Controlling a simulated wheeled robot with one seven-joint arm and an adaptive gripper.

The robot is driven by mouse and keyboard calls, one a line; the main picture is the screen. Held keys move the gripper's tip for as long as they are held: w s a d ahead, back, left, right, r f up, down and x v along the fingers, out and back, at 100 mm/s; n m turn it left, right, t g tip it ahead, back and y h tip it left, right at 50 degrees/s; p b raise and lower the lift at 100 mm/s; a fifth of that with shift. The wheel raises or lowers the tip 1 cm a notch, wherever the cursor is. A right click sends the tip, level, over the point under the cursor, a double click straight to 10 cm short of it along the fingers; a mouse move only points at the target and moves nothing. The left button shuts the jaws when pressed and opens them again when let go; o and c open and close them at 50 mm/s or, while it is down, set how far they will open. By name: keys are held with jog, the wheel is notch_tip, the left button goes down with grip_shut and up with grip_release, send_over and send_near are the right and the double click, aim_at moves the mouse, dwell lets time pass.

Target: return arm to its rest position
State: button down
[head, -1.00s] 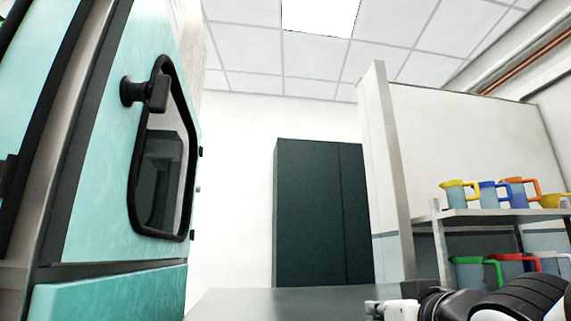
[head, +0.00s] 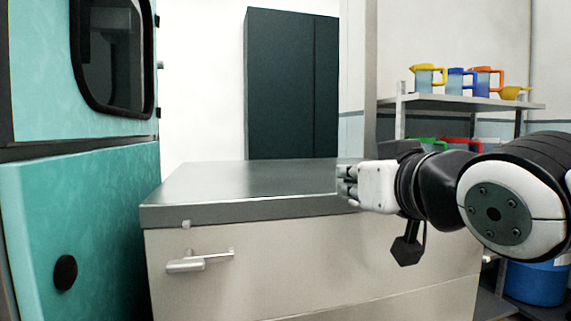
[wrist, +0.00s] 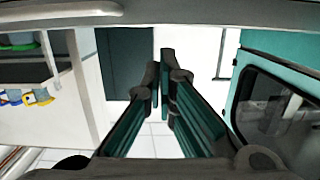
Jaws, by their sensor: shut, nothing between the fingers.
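My gripper (head: 345,186) is at the end of my white and black arm, which reaches in from the right in the head view. It points left, in front of the far right part of the steel counter top (head: 250,183) as pictured. Its fingers are together with nothing held. In the wrist view my gripper (wrist: 161,72) shows two long dark fingers with their tips close together and empty space around them.
A teal machine (head: 90,190) with a dark window stands at the left. A dark cabinet (head: 290,85) stands behind the counter. A shelf (head: 470,103) with coloured jugs is at the right, above a blue container (head: 537,283). The counter top looks clear.

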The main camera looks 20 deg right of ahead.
jog(key=s+f+g, duration=0.4)
jog(key=s+f, duration=0.1)
jog(key=f, duration=0.3)
jog(key=s+f+g, duration=0.4)
jog(key=s+f, duration=0.1)
jog(key=f, duration=0.3)
jog(key=s+a+f+g, duration=0.1)
jog(key=s+f+g, duration=0.3)
jog(key=s, duration=0.4)
jog(key=s+a+f+g, duration=0.1)
jog(key=s+f+g, duration=0.3)
jog(key=s, duration=0.3)
notch_tip(320, 180, up, 37)
jog(key=t+p, duration=0.3)
jog(key=p, duration=3.3)
jog(key=shift+s+t, duration=0.2)
jog(key=shift+t, duration=0.2)
jog(key=shift+f, duration=0.1)
